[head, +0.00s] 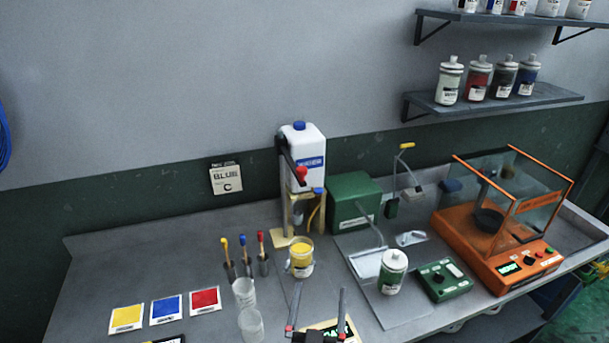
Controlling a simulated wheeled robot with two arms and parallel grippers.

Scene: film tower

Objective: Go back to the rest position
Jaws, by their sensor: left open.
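My left gripper (317,308) shows at the bottom centre, low over the bench, its two dark fingers spread apart with nothing between them. The fingers carry small red marks near their base. A green and white can (392,272) stands to the right of the gripper. My right gripper is not in view.
Two clear cups (250,325) stand left of the gripper. Colour cards (166,308) lie further left. A water dispenser (302,155), green box (354,200), green control box (444,280) and orange glass-walled machine (500,225) stand behind and right. The bench's back left is bare.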

